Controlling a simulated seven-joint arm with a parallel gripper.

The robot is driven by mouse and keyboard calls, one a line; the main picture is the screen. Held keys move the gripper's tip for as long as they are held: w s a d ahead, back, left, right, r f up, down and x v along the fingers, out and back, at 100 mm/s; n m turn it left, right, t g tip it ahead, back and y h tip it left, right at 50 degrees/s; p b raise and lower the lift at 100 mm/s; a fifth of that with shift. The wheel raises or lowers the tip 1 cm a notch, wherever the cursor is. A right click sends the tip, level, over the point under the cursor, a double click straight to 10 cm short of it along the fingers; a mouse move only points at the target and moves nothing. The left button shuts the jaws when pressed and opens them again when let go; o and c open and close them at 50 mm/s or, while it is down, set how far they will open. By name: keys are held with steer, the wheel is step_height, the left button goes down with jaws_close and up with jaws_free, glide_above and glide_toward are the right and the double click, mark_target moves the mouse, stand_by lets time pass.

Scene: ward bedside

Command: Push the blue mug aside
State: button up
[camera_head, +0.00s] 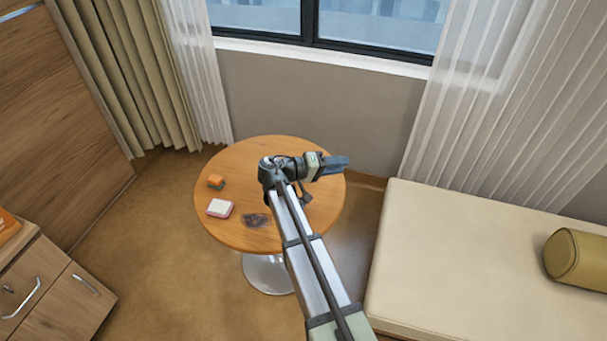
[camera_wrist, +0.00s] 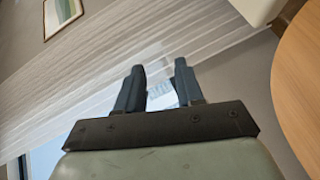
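I cannot make out a blue mug in either view; my arm hides part of the round wooden table (camera_head: 235,160) in the head view. My gripper (camera_head: 345,162) is above the table's right edge, pointing right. In the wrist view my gripper (camera_wrist: 160,67) has its two blue-grey fingers apart with nothing between them. White sheer curtain shows beyond the fingers.
On the table's left are a small orange and dark green block (camera_head: 216,181), a white and pink box (camera_head: 220,208) and a dark flat patch (camera_head: 256,219). A cream couch (camera_head: 470,265) with an olive bolster (camera_head: 578,256) stands right. A wooden cabinet (camera_head: 65,300) stands lower left.

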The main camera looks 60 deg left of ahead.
steer(key=w+d+r+m+g, duration=0.2)
steer(key=w+g, duration=0.2)
steer(key=w, duration=0.1)
steer(key=n+g+y, duration=0.3)
steer(key=g, duration=0.9)
glide_above(302, 203)
step_height(302, 203, down, 4)
steer(key=shift+w+d+n, duration=0.1)
steer(key=shift+d+n, duration=0.2)
steer(key=shift+n, duration=0.1)
steer(key=shift+f, duration=0.15)
step_height(302, 203, down, 14)
steer(key=shift+r, duration=0.2)
steer(key=shift+c, duration=0.3)
